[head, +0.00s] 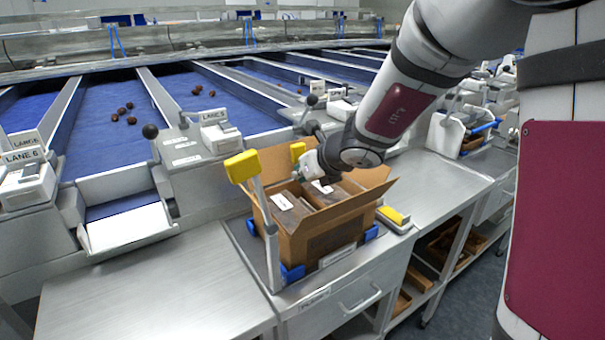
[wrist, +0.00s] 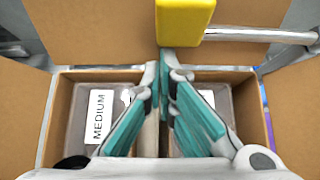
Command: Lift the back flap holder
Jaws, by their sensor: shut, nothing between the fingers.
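A flap holder with a yellow block (head: 297,150) stands behind the open cardboard box (head: 318,243) in the head view, partly hidden by my gripper. A second, front-left flap holder has a yellow block (head: 242,166) on a tall metal post. In the wrist view a yellow block (wrist: 184,18) on a metal rod (wrist: 262,35) lies across a cardboard flap (wrist: 90,32); I take it for the back holder. My gripper (wrist: 166,62) is shut and empty, its teal fingertips together just under the block; contact is unclear. In the head view my gripper (head: 314,164) is over the box.
The box holds dark packs, one with a MEDIUM label (wrist: 98,114). Its right flap (head: 355,207) spreads outward. Blue corner stops (head: 292,274) flank the box on the bench. A yellow-topped block (head: 394,216) lies to its right. The metal bench (head: 150,290) at left is clear.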

